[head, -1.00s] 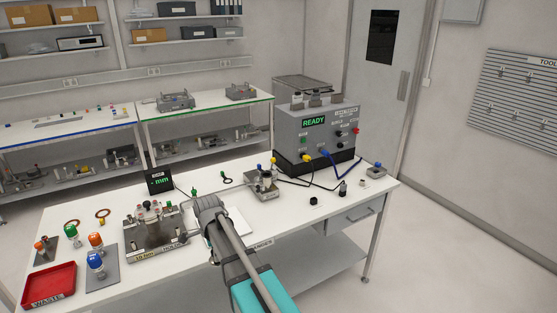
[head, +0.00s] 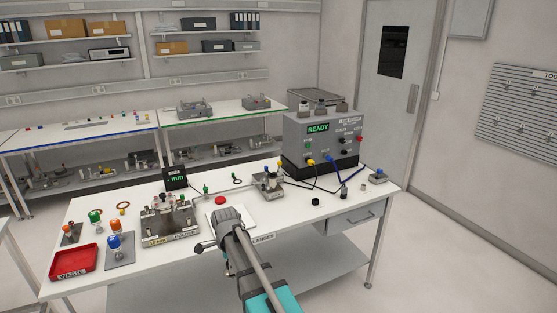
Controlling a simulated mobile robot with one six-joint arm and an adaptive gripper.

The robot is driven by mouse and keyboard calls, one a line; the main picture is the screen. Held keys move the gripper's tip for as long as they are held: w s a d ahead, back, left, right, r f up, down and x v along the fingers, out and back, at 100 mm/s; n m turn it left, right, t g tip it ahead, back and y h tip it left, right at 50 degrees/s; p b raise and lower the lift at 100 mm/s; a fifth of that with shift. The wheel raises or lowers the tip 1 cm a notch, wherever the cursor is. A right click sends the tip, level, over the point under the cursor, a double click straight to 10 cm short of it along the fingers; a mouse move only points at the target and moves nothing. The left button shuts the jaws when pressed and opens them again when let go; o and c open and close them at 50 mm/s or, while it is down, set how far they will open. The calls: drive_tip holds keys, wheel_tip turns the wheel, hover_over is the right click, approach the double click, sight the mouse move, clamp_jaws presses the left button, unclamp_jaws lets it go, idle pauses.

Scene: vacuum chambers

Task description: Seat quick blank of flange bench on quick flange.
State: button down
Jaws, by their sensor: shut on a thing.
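My gripper (head: 221,230) is over the front middle of the white bench (head: 310,210), above a white pad (head: 243,213). The edge label below it reads "FLANGES". Its jaws are shut, but my arm and wrist hide most of what they hold. A small metallic piece with a dark round end (head: 202,247) shows just left of the gripper; I cannot tell if it is the quick blank. A red round part (head: 221,200) lies just behind the gripper. I cannot pick out the quick flange; it may be hidden.
A metal fixture (head: 170,222) with several upright parts stands left of the gripper, and a smaller metal block (head: 268,186) stands behind right. A red waste tray (head: 73,262) is at the left. A grey "READY" unit (head: 322,140) with cables stands back right. The front right is mostly clear.

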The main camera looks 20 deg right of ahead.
drive_tip(key=shift+s+d, duration=0.1)
drive_tip(key=shift+s, duration=0.05)
drive_tip(key=shift+d, duration=0.3)
idle(0.3)
